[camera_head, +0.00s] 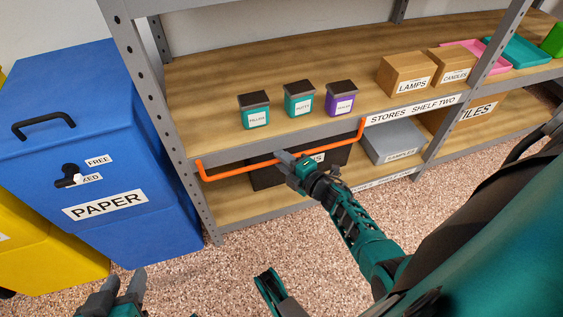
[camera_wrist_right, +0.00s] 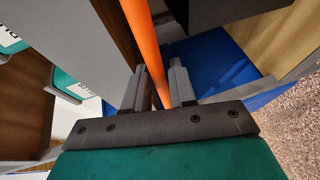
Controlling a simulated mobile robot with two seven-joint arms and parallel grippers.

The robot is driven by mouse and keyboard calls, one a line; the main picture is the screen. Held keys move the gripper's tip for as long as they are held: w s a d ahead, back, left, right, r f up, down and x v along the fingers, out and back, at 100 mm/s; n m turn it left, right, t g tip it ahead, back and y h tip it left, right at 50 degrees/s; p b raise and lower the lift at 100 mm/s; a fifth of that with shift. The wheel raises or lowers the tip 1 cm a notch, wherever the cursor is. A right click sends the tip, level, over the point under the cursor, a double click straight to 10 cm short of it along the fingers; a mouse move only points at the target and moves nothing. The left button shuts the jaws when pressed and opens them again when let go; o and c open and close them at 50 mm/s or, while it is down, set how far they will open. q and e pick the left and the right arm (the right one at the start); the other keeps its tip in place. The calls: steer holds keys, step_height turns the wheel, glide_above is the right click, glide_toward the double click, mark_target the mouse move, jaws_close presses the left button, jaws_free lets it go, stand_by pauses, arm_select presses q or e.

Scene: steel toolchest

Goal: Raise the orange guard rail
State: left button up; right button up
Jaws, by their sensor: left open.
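The orange guard rail (camera_head: 235,174) is a thin bar with bent ends. It hangs along the front edge of the middle shelf (camera_head: 205,95), its long bar below the shelf surface. My right gripper (camera_head: 284,160) is at the middle of the rail. In the right wrist view the rail (camera_wrist_right: 148,45) runs between the fingers of my right gripper (camera_wrist_right: 163,85), which look closed against it on both sides. My left gripper (camera_head: 122,284) is open and empty at the bottom left, over the floor and well away from the rail.
Three lidded tubs, filler (camera_head: 254,112), putty (camera_head: 299,101) and sealer (camera_head: 340,100), stand on the shelf behind the rail. Boxes (camera_head: 407,76) stand further right. A dark bin (camera_head: 268,177) and a grey samples box (camera_head: 392,145) sit below. A blue paper bin (camera_head: 150,170) stands left.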

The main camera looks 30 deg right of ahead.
steer(key=shift+w+f, duration=0.1)
steer(key=shift+w, duration=0.3)
steer(key=shift+c, duration=0.3)
jaws_close()
